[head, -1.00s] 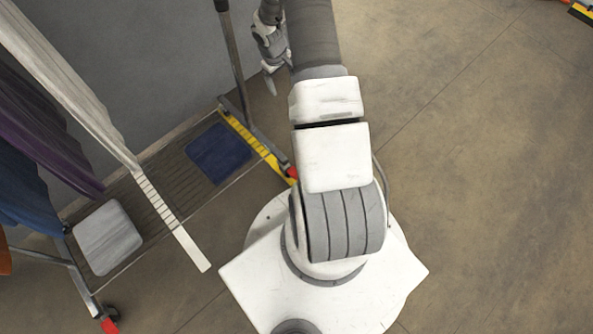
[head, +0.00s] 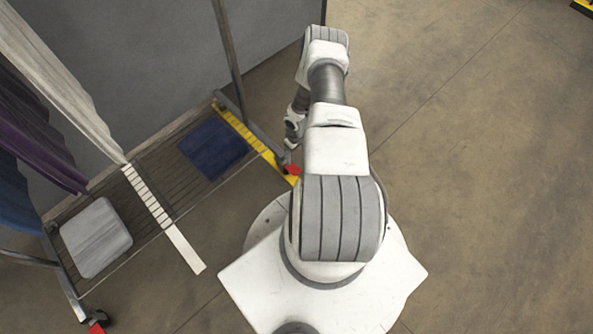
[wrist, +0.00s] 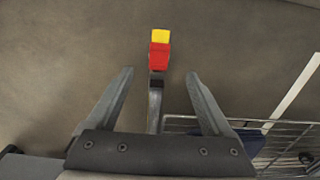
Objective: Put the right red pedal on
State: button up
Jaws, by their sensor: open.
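The right red pedal (head: 292,170) sits low at the right end of the clothes rack, by a yellow strip. In the wrist view the red pedal (wrist: 159,57) shows straight ahead, with a yellow tip beyond it and a dark block and grey bar on the near side. My gripper (wrist: 160,76) is open and empty, with one finger on each side of the pedal's line. In the head view my gripper (head: 289,143) is just beyond the pedal, partly hidden by my arm. I cannot tell whether it touches the pedal.
The rack's slatted base (head: 150,165) carries a dark blue square (head: 214,149) and a grey pad (head: 96,237). Another red pedal (head: 97,328) is at the rack's lower left. Clothes (head: 35,130) hang at left. The floor at right is clear.

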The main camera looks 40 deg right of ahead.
aim_at(296, 169)
notch_tip(296, 169, down, 14)
jog(key=b, duration=0.5)
jog(key=shift+r+b, duration=0.25)
jog(key=shift+b, duration=0.05)
jog(key=shift+c, duration=0.2)
grip_shut()
jog(key=shift+s+f+t+p, duration=0.2)
jog(key=shift+s+t+p, duration=0.25)
jog(key=shift+t+p, duration=0.75)
jog(key=shift+s+f+t, duration=0.15)
jog(key=shift+f+t, duration=0.2)
jog(key=shift+t, duration=0.75)
jog(key=shift+o, duration=0.2)
grip_release()
